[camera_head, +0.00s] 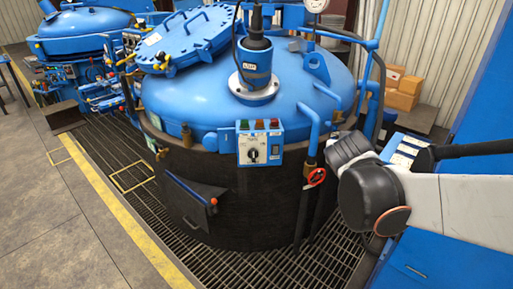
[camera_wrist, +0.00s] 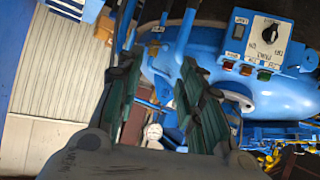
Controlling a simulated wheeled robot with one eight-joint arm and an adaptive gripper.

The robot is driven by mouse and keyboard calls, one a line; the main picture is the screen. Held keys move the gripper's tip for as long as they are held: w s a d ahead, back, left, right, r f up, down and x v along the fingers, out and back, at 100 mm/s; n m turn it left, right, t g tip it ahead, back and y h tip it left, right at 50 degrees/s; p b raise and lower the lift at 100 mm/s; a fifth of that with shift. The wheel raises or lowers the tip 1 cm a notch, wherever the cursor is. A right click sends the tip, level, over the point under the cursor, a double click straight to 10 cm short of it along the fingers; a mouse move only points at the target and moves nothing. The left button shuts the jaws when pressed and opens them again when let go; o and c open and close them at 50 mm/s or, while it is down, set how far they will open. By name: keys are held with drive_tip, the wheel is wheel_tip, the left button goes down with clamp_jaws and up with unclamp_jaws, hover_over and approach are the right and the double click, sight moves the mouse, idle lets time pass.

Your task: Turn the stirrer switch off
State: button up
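The stirrer switch (camera_head: 252,155) looks to be the black rotary knob on a white plate on the control box (camera_head: 272,148) at the front of the blue furnace lid. In the wrist view the knob (camera_wrist: 269,33) shows upside down at the upper right, with a pale pointer mark; its labels are too small to read surely. My gripper (camera_wrist: 160,68) is open and empty, its two green-lined fingers apart. The knob lies outside the fingers, to their right in the wrist view. In the head view my arm is at the right, and the fingers cannot be made out.
Green, red and amber lights (camera_head: 258,125) top the control box. A blue pipe with a red handwheel (camera_head: 317,177) stands between my arm and the box. The stirrer motor (camera_head: 254,60) rises from the lid. Grating (camera_head: 240,262) covers the floor in front; a blue cabinet is at right.

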drive_tip(key=w+a+f+t+b, duration=0.1)
drive_tip(key=w+a+f+t, duration=0.2)
drive_tip(key=w, duration=0.6)
drive_tip(key=n+t+y+b, duration=0.3)
drive_tip(key=y+b, duration=0.1)
drive_tip(key=y, duration=0.2)
approach(254, 156)
drive_tip(key=w+b, duration=0.1)
drive_tip(key=w, duration=0.2)
drive_tip(key=w+a+b, duration=0.1)
drive_tip(key=w, duration=0.2)
drive_tip(key=w+b, duration=0.1)
drive_tip(key=w, duration=0.2)
drive_tip(key=shift+w+a+f, duration=0.1)
drive_tip(key=shift+a+f, duration=0.05)
drive_tip(key=shift+a, duration=0.15)
clamp_jaws()
